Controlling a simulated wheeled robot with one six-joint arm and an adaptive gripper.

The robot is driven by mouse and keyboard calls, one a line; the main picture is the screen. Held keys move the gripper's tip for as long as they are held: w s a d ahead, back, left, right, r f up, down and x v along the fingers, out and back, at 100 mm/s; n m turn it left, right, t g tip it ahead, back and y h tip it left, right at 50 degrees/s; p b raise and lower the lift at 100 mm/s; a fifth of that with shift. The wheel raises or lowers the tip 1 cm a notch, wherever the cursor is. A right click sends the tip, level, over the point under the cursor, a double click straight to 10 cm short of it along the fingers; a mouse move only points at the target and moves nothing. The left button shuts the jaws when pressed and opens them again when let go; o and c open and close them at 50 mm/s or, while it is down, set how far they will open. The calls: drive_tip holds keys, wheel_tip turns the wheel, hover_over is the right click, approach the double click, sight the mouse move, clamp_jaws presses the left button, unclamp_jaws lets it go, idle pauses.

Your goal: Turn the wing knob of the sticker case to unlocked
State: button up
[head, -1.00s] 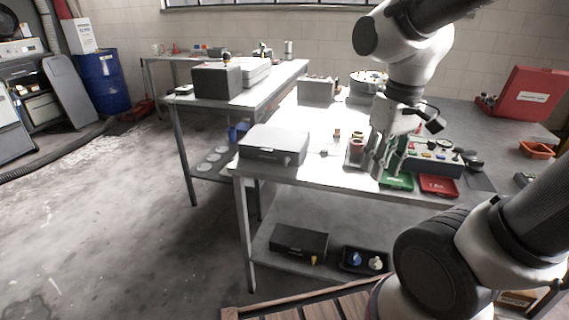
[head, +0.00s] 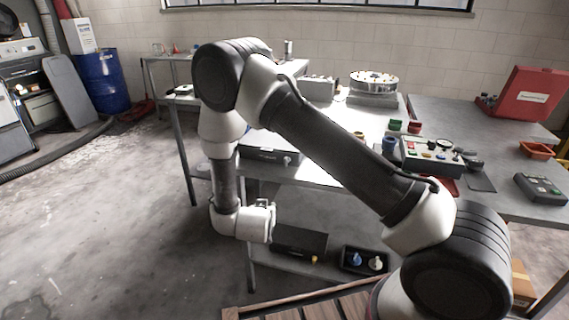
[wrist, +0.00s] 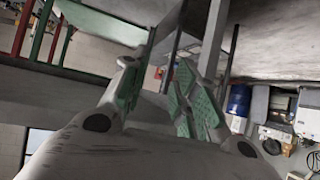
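A dark grey case (head: 262,153) lies at the front left corner of the near table, with a small knob (head: 287,160) on its front face. A black box (head: 299,240) with a small yellow part (head: 314,259) sits on the lower shelf. No label is readable, so I cannot tell which is the sticker case or how its knob stands. My arm hides part of the table case. My wrist hangs left of the shelf; the gripper itself is not clear in the head view. In the wrist view my gripper (wrist: 157,75) shows green-padded fingers apart, with nothing visible between them.
A black tray (head: 362,271) with a blue and a white knob sits beside the black box. A control panel (head: 431,157) and a red case (head: 520,103) stand on the right tables. Table legs flank the shelf; the floor at left is clear.

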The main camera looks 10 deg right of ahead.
wheel_tip(320, 180, up, 5)
drive_tip(key=w+d+m+t+h, duration=0.1)
drive_tip(key=w+d+t+h, duration=0.1)
drive_tip(key=m+t+h, duration=0.2)
drive_tip(key=h, duration=0.2)
approach(285, 161)
drive_tip(key=shift+w+d+f, duration=0.45)
drive_tip(key=shift+w+f, duration=0.25)
drive_tip(key=shift+f, duration=0.05)
drive_tip(key=shift+t, duration=0.4)
drive_tip(key=x, duration=0.8)
drive_tip(key=shift+r, duration=0.3)
clamp_jaws()
